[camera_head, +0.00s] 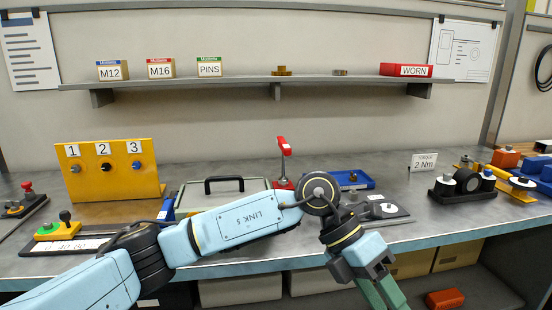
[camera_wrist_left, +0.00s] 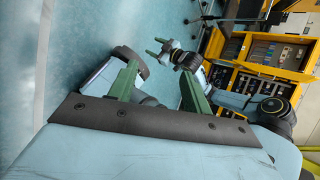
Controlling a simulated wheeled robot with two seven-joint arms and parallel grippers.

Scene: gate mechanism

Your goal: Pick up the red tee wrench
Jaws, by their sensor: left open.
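The red tee wrench (camera_head: 284,146) shows in the head view as a red crossbar on a thin grey upright shaft, standing over a small red base near the middle of the bench. My left arm crosses in front of the bench, and its gripper (camera_head: 384,292) hangs at the front edge, below and right of the wrench and apart from it. In the left wrist view my left gripper (camera_wrist_left: 158,88) has its green fingers apart with nothing between them; the wrench is not visible there. What looks like my right gripper (camera_wrist_left: 160,48) is small beyond them.
A grey case (camera_head: 225,190) with a black handle stands left of the wrench, and a blue tray (camera_head: 353,179) right of it. A yellow numbered panel (camera_head: 108,170) stands at left. A shelf (camera_head: 250,82) runs above. The bench right of the tray has clear patches.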

